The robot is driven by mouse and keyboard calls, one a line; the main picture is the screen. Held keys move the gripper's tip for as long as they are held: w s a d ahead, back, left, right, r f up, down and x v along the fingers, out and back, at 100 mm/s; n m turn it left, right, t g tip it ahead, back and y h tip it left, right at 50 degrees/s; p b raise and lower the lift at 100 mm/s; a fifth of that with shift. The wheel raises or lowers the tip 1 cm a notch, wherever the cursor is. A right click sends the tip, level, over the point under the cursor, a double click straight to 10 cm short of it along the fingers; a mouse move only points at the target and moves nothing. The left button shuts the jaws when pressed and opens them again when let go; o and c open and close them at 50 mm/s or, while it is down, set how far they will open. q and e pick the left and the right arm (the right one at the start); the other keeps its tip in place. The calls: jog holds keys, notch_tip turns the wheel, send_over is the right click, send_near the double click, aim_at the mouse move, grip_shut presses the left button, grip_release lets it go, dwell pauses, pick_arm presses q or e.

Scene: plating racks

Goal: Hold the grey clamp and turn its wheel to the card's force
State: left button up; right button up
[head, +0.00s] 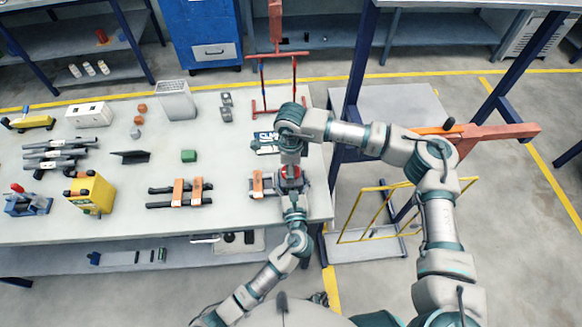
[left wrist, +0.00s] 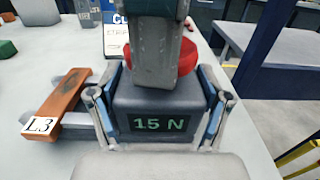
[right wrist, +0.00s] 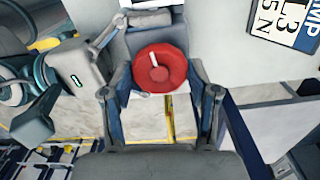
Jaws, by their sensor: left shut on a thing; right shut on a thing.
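The grey clamp (left wrist: 155,95) stands upright on the table and its front display reads 15 N. My left gripper (left wrist: 158,110) is shut on the clamp body, one finger on each side. The clamp's round red wheel (right wrist: 160,68) has a white mark near its top and sits between the fingers of my right gripper (right wrist: 160,108), which comes down from above. In the left wrist view the right hand hides part of the wheel (left wrist: 187,57). The card (left wrist: 117,38) stands behind the clamp; in the right wrist view the card (right wrist: 285,22) is cut off, showing "MP", "L3" and "5N".
An orange block (left wrist: 57,103) labelled L3 lies on dark bars left of the clamp. Similar bars with orange blocks (head: 180,191), a yellow box (head: 90,192) and a green block (head: 188,156) lie farther left. The table's right edge is close.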

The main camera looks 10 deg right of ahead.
jog(key=shift+w+d, duration=0.1)
jog(key=shift+w, duration=0.1)
dwell(0.5)
jog(key=o, duration=1.2)
jog(key=shift+c, duration=0.2)
jog(key=shift+s, duration=0.1)
notch_tip(320, 180, up, 12)
